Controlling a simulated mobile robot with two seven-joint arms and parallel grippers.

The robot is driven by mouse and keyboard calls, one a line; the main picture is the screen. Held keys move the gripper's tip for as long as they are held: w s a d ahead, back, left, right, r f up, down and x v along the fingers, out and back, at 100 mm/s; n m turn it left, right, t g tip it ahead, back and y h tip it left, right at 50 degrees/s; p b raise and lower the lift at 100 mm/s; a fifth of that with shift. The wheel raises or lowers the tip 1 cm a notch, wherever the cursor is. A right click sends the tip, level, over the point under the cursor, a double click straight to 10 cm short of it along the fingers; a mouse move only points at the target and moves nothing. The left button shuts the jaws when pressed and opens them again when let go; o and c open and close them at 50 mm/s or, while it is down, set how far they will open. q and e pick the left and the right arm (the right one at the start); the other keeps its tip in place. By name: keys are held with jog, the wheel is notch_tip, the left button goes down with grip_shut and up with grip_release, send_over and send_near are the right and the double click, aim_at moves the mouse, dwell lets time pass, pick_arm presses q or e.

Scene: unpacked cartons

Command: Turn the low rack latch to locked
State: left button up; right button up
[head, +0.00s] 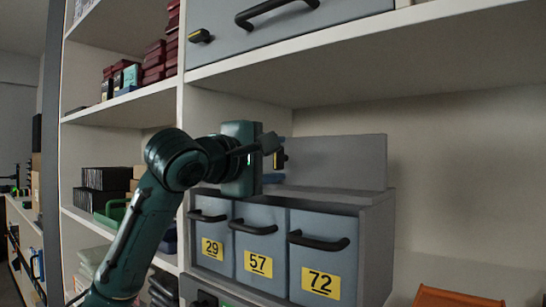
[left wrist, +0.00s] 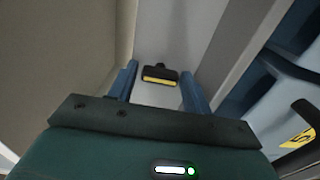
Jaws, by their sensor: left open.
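The low rack latch (head: 281,158) is a small black knob with a yellow stripe on the grey upright panel above the low rack's drawers. In the left wrist view the latch (left wrist: 160,75) lies crosswise, its yellow stripe facing the camera. My left gripper (head: 275,160) is open in front of the panel, at the latch. In the left wrist view its two blue fingers (left wrist: 160,80) stand to either side of the latch, with gaps visible between. The gripper partly hides the latch in the head view. My right gripper is not in view.
The low rack (head: 375,245) holds grey drawers numbered 29, 57 and 72, with black handles sticking out below my gripper. A shelf (head: 400,45) with a grey drawer unit is above. Another yellow-marked latch (head: 200,36) is at upper left.

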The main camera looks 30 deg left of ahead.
pick_arm(q)
jog(key=c, duration=0.7)
